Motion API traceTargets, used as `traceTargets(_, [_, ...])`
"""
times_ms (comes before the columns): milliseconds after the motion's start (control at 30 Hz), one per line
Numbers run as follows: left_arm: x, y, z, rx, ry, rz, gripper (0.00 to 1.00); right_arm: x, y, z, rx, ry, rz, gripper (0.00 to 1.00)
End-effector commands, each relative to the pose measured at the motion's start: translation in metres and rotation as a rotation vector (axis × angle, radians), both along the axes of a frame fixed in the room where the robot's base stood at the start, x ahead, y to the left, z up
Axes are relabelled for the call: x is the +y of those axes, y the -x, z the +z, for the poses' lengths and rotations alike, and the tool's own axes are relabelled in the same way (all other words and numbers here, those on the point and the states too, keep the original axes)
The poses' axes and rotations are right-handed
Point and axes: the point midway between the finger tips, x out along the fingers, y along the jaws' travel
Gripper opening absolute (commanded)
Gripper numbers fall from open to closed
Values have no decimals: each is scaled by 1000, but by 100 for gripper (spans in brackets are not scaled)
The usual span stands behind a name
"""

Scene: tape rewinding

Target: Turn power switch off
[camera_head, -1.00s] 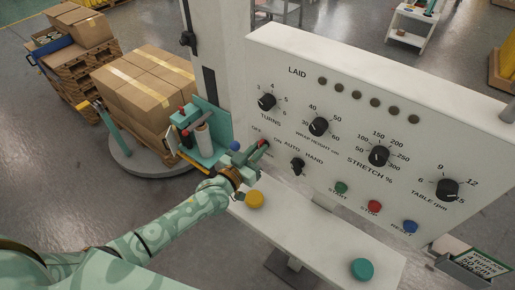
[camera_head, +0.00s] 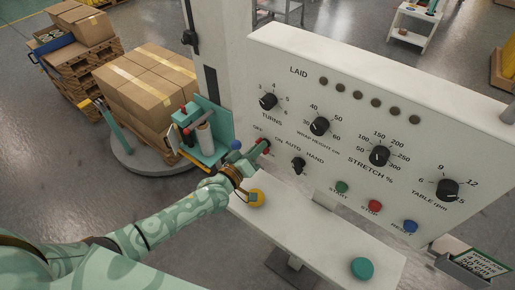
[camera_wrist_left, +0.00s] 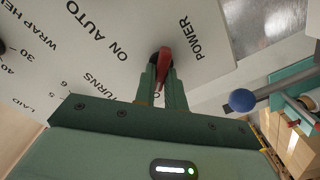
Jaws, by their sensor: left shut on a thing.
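The power switch (camera_head: 266,142) is a small red lever at the lower left of the white control panel (camera_head: 330,75), between the OFF and ON labels. In the left wrist view the red lever (camera_wrist_left: 164,62) stands on a dark round base beside the word POWER. My left gripper (camera_head: 257,152) reaches the panel from the lower left. Its fingers (camera_wrist_left: 163,85) are shut around the lever, one on each side. The fingers partly hide the switch, so I cannot tell its exact setting. My right gripper is in neither view.
A black selector (camera_head: 298,165) sits just right of the switch. A yellow button (camera_head: 257,197) is on the shelf below my left gripper. A blue ball (camera_head: 235,145) is close beside the gripper. Boxes on a pallet (camera_head: 148,85) stand at left.

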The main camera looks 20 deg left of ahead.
Motion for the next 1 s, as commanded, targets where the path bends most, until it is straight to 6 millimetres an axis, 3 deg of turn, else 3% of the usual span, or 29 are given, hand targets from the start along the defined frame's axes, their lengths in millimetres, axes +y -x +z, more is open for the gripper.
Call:
traceTargets(567, [0,1,-3,16,27,-1,0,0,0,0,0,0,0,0])
traceTargets(600, [0,1,-2,16,27,-1,20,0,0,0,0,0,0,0])
traceTargets(667, [0,1,-2,15,27,-1,34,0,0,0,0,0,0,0])
traceTargets(1000, [1,4,-1,12,27,-1,34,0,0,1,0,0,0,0])
